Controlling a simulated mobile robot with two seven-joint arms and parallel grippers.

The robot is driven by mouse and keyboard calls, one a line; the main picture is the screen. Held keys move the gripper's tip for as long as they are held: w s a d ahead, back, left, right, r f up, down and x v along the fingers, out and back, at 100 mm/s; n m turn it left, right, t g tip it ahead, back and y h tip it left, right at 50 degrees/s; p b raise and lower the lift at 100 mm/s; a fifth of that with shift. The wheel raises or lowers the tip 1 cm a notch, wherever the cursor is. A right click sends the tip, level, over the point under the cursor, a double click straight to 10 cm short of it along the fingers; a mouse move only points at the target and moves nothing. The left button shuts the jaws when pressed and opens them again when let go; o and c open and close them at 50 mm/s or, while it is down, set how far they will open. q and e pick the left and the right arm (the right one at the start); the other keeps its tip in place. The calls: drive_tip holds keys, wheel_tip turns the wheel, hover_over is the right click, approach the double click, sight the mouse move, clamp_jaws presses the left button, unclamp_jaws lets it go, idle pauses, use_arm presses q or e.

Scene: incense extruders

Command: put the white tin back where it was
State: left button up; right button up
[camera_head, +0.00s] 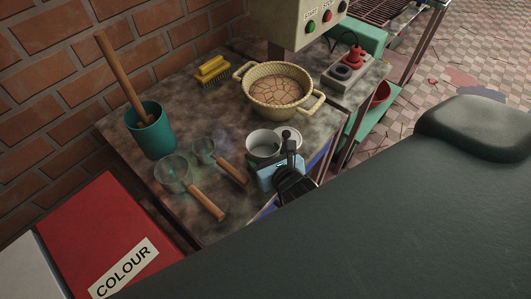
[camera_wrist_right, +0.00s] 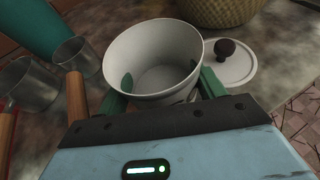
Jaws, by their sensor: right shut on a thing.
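The white tin (camera_head: 263,146) is an open, empty round pot near the front right of the stone-topped bench (camera_head: 225,135). It also shows large in the right wrist view (camera_wrist_right: 155,50). My right gripper (camera_head: 271,161) has its green fingers on either side of the tin and is shut on it. I cannot tell whether the tin's base touches the bench. A white lid with a dark knob (camera_wrist_right: 232,62) lies just beside the tin, on its right. My left gripper is not in view.
Two glass scoops with wooden handles (camera_head: 207,203) lie left of the tin. A teal cup with a wooden stick (camera_head: 155,140) stands further left. A woven basket (camera_head: 276,90) and a yellow brush (camera_head: 212,70) are behind. A switch box (camera_head: 354,70) is at the back right.

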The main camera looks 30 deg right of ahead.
drive_tip(key=shift+f, duration=0.15)
drive_tip(key=o, duration=1.1)
drive_tip(key=shift+c, duration=0.2)
drive_tip(key=shift+s+r, duration=0.15)
drive_tip(key=shift+r, duration=0.1)
drive_tip(key=v, duration=0.7)
drive_tip(key=shift+s, duration=0.1)
